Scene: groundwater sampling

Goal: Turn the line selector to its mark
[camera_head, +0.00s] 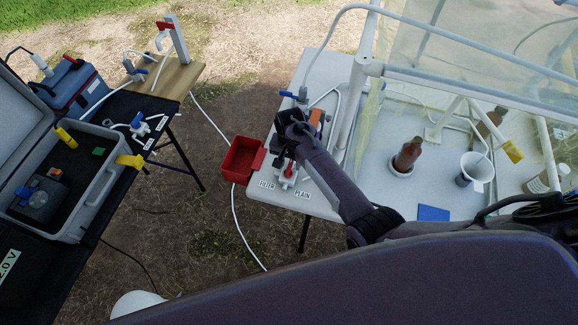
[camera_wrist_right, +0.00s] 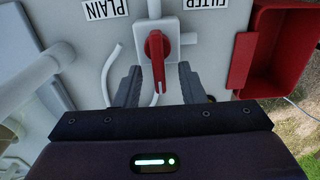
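The line selector is a small white valve (camera_wrist_right: 187,39) with a red lever (camera_wrist_right: 157,50), below the FILTER and PLAIN labels in the right wrist view. The lever points down the picture, toward my palm. My right gripper (camera_wrist_right: 160,80) is open, with one finger on each side of the lever's free end and a visible gap at each side. In the head view, my right gripper (camera_head: 290,133) hangs over the white table and hides part of the selector. The red lever shows just beyond it (camera_head: 289,169). The FILTER label (camera_head: 267,185) and PLAIN label (camera_head: 302,195) lie at the table's front edge. My left gripper is not in view.
A red bin (camera_head: 243,159) hangs at the table's left edge, close to the selector. A white frame post (camera_head: 353,105) stands right of my gripper. A brown bottle (camera_head: 407,155) and white jug (camera_head: 474,171) stand farther right. A blue pad (camera_head: 433,213) lies in front.

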